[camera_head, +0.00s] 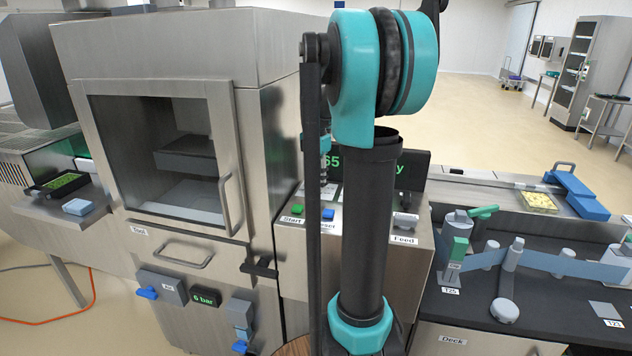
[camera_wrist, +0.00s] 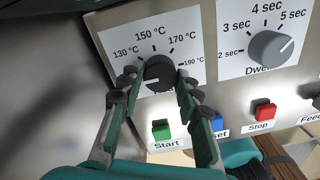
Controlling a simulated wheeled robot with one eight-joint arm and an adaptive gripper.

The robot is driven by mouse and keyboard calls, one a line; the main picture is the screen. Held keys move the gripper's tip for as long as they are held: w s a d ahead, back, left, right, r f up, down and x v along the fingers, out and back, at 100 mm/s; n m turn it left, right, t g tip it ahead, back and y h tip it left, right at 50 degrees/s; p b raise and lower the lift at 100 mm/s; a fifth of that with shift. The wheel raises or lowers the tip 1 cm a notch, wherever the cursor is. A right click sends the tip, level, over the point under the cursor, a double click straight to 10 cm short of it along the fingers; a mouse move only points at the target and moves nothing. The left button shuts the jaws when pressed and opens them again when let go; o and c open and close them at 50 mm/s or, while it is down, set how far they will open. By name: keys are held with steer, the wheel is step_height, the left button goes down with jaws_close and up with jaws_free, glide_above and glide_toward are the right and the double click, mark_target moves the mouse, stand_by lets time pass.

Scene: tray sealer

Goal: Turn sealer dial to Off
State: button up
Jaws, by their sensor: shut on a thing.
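The temperature dial (camera_wrist: 159,70) is a dark round knob on a white scale plate marked 130, 150, 170 and 190 °C in the wrist view. My gripper (camera_wrist: 157,84) has one fingertip at each side of this dial and is shut on it. A pale mark shows on the knob's lower left side. No Off label can be read; the left finger covers part of the plate's lower left. In the head view the dial and most of my gripper are hidden behind my arm.
The grey dwell dial (camera_wrist: 270,47) is to the right. Below are the green Start button (camera_wrist: 161,130), a blue button (camera_wrist: 217,122) and the red Stop button (camera_wrist: 265,110). A black display with green text (camera_head: 412,168) stands behind my arm. The sealer cabinet (camera_head: 255,120) is to the left.

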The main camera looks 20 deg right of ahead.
mark_target(316, 184)
steer(key=o, duration=1.2)
steer(key=shift+c, duration=0.2)
step_height(316, 184, up, 12)
steer(key=shift+w, duration=0.15)
